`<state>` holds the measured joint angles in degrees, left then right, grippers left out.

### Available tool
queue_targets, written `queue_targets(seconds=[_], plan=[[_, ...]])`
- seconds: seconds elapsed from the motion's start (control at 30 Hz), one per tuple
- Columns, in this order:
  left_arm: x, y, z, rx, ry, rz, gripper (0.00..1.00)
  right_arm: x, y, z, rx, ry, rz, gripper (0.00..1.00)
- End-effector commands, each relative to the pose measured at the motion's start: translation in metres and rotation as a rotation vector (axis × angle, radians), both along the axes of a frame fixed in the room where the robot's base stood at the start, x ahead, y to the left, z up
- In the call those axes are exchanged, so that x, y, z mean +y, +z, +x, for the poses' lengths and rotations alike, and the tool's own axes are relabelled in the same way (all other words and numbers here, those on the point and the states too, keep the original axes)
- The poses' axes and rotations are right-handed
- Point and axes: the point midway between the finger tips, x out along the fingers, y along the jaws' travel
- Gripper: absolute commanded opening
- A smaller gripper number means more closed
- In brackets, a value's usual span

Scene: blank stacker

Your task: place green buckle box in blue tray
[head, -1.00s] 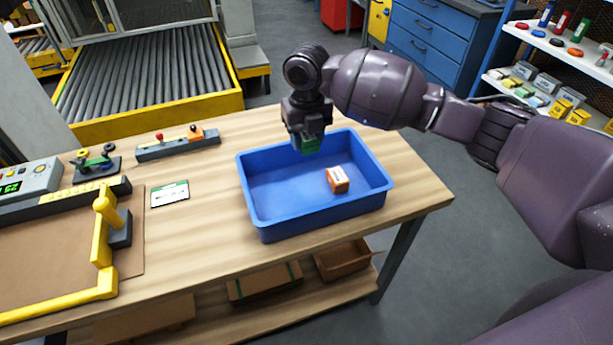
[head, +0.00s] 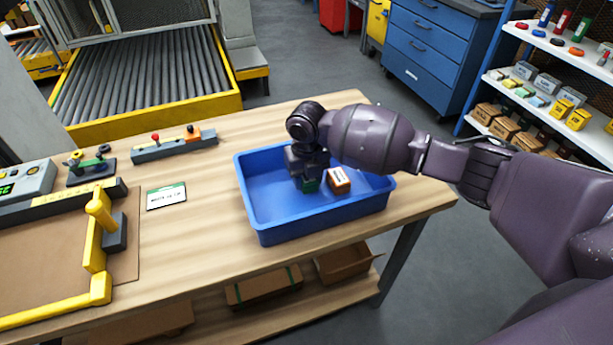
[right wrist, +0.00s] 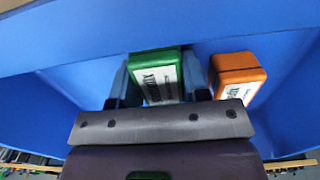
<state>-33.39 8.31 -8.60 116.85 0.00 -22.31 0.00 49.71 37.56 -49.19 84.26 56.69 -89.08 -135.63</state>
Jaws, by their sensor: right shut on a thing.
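The green buckle box (head: 310,186) is in my right gripper (head: 309,181), which points down inside the blue tray (head: 270,225). In the right wrist view the green box (right wrist: 157,72) sits between the two fingers (right wrist: 162,88), with its white label showing. The gripper is shut on it. The box is low in the tray, left of an orange box; whether it touches the tray floor I cannot tell. My left gripper is not in view.
An orange box (head: 339,180) lies in the tray, close to the right of the green box. It also shows in the right wrist view (right wrist: 236,74). The tray's left half is bare. A label card (head: 166,196) and a yellow-handled device (head: 100,235) are on the wooden table (head: 200,245) to the left.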

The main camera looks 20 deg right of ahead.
Motion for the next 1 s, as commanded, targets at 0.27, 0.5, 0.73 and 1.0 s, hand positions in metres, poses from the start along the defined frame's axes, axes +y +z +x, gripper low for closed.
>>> queue_targets(seconds=[0.27, 0.5, 0.73, 1.0], plan=[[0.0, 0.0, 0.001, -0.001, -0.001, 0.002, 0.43, 0.0, 0.001, 0.001, -0.003, 0.0, 0.0, 0.15], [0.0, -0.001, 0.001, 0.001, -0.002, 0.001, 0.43, 0.0, -0.001, 0.001, -0.002, 0.0, -0.001, 0.67], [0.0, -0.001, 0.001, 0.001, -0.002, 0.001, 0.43, 0.0, -0.001, 0.001, -0.002, 0.0, 0.0, 0.68], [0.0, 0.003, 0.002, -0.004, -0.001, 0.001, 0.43, 0.0, 0.021, 0.002, -0.007, 0.0, -0.001, 0.68]])
